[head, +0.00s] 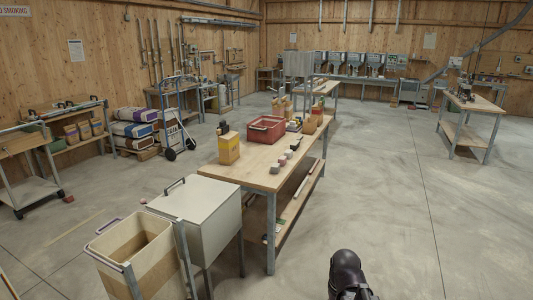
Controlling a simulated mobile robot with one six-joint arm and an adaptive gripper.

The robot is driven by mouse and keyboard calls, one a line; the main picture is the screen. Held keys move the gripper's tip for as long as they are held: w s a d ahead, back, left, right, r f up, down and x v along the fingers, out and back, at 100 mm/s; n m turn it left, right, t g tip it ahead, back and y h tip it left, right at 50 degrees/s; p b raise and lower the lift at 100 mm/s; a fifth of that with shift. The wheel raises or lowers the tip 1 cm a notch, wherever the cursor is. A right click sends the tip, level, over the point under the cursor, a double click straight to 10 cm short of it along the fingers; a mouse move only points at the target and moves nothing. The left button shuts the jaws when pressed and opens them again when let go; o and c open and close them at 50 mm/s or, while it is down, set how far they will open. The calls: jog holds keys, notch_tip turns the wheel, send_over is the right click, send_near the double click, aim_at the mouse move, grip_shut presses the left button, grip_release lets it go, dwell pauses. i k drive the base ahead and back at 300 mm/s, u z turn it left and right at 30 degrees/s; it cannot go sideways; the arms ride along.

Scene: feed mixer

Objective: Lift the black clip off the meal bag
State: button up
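A yellow bag or box (229,149) stands upright on the near end of the long wooden table. A small dark item (223,128) shows at its top; it may be the black clip, but it is too small to tell. I cannot tell for sure which is the meal bag. Part of my black arm shows at the bottom edge, right of centre. My gripper is not in view.
The long table (250,177) also holds a red crate (267,129) and several small blocks. A white cabinet (200,208) stands at the table's near end. A hand truck (177,120) and stacked sacks stand back left. The floor (400,200) to the right is clear.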

aim_at(223, 125)
jog(key=u, duration=0.2)
jog(key=i, duration=3.9)
jog(key=u, duration=0.1)
